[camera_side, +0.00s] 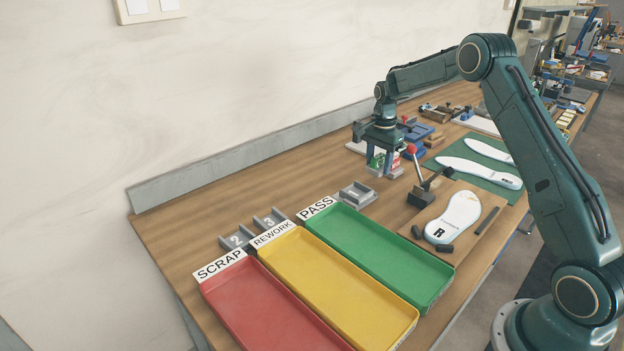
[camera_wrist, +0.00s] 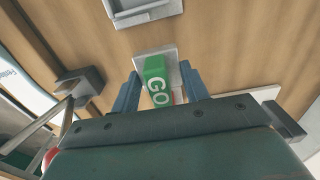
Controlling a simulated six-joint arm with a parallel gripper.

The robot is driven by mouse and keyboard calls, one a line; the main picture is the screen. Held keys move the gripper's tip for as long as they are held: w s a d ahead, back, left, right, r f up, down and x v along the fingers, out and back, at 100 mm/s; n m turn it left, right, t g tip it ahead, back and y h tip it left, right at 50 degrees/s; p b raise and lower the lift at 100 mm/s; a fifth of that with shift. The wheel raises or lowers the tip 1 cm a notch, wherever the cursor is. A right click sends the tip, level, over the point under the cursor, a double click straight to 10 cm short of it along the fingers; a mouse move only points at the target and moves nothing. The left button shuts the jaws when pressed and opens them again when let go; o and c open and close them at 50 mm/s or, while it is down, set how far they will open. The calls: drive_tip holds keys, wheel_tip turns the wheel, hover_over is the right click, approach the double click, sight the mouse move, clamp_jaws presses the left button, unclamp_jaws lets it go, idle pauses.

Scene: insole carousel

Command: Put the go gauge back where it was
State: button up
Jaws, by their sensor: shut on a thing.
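The go gauge is a green block with white GO lettering. It sits between the fingers of my gripper (camera_wrist: 159,70) in the wrist view (camera_wrist: 156,88). My gripper is shut on it. A pale grey plate or holder (camera_wrist: 152,57) shows just past the gauge in the wrist view. I cannot tell whether the gauge touches it.
A grey numbered holder (camera_side: 357,194) stands near the green PASS tray (camera_side: 428,293). Blue fixtures (camera_side: 412,137) are behind. Bare bench lies left of my gripper.

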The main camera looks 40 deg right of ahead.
sight(377, 173)
drive_tip(key=shift+f, duration=2)
drive_tip(key=shift+f, duration=0.15)
drive_tip(key=o, duration=1.1)
drive_tip(key=shift+c, duration=0.2)
wheel_tip(377, 173, up, 12)
drive_tip(key=shift+f, duration=0.1)
drive_tip(key=shift+r, duration=0.25)
